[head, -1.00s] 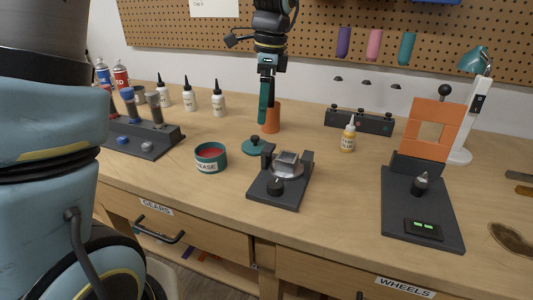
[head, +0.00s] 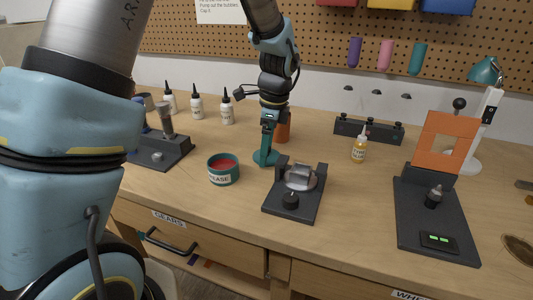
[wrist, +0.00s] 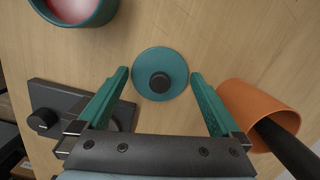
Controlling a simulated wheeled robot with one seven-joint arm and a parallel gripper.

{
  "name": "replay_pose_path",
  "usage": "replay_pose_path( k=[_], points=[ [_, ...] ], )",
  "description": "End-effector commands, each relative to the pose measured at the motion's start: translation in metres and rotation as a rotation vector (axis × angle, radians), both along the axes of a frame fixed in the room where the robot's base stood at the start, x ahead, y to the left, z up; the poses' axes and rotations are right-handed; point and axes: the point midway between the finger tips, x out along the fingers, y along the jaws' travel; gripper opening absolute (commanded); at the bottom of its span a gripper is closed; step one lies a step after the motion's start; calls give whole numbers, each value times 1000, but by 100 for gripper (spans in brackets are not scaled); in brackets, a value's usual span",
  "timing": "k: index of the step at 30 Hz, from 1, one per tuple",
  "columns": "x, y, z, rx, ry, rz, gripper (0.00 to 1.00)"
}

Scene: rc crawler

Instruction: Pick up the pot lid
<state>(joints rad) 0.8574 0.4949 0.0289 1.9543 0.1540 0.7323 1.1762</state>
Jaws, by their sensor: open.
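The pot lid (wrist: 160,62) is a teal disc with a dark round knob, lying on the wooden bench. In the head view the lid (head: 262,158) is partly hidden behind my gripper. My gripper (wrist: 160,75) is open, its two teal fingers on either side of the lid in the wrist view, with the knob between them. In the head view my gripper (head: 265,157) points down right at the lid. I cannot tell whether the fingers touch anything. The teal grease pot (head: 223,170), with red contents, stands open left of the lid.
An orange cup (wrist: 262,108) with a dark rod in it stands close beside one finger. A dark fixture (head: 293,205) with a knob sits just right of the lid. Several white bottles (head: 197,107) stand at the back left. Bare bench lies in front of the pot.

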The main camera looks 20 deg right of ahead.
Motion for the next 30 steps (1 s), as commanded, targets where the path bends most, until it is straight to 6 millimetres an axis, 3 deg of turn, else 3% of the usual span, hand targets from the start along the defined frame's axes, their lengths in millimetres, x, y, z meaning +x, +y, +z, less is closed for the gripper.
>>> replay_pose_path(
  k=[7,23,30],
  points=[
    [0,0,-3,-1,-1,0,100],
    [0,0,-2,-1,-1,0,42],
    [0,0,-1,-1,0,0,41]
  ],
)
